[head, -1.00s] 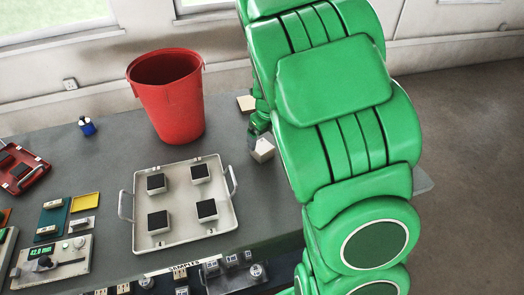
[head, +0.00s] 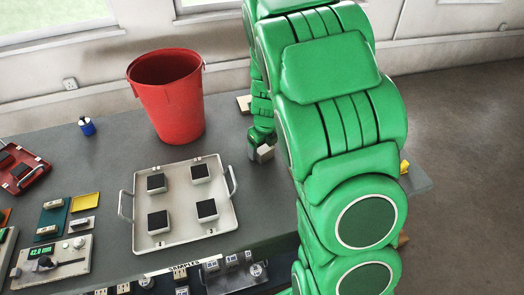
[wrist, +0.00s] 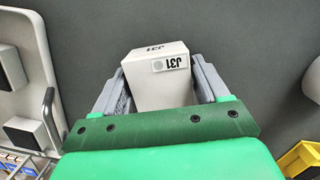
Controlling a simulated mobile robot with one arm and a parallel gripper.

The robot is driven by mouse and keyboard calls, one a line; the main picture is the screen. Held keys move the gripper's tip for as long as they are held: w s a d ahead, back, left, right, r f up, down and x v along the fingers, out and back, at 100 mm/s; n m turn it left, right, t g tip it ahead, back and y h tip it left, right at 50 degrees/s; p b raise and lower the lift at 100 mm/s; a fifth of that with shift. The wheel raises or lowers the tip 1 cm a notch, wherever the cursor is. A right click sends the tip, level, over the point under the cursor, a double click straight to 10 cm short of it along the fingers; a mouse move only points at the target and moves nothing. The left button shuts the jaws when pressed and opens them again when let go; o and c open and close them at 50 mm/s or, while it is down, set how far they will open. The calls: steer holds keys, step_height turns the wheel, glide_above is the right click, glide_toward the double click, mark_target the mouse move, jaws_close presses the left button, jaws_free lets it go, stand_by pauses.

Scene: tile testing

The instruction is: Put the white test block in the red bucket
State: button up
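The white test block (wrist: 158,78), marked J31, lies between the two grey fingers of my gripper (wrist: 160,82) in the wrist view. The fingers are close along its left and right sides; I cannot tell whether they press on it. In the head view the block (head: 265,153) is on the grey table, right of the tray, partly covered by my green gripper (head: 261,138). The red bucket (head: 170,105) stands upright at the back of the table, left of my arm. Its inside floor is hidden.
A white tray (head: 160,240) with several dark-topped blocks lies left of the gripper. A small blue holder (head: 87,126) stands left of the bucket. A yellow object (wrist: 301,158) shows at lower right in the wrist view.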

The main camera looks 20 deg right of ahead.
steer(key=c, duration=1.1)
steer(key=shift+o, duration=0.2)
steer(key=shift+r, duration=0.65)
step_height(320, 180, up, 2)
steer(key=shift+r, duration=0.1)
steer(key=s+a+r, duration=0.1)
steer(key=s+r, duration=0.8)
steer(key=s, duration=0.5)
steer(key=shift+r, duration=0.3)
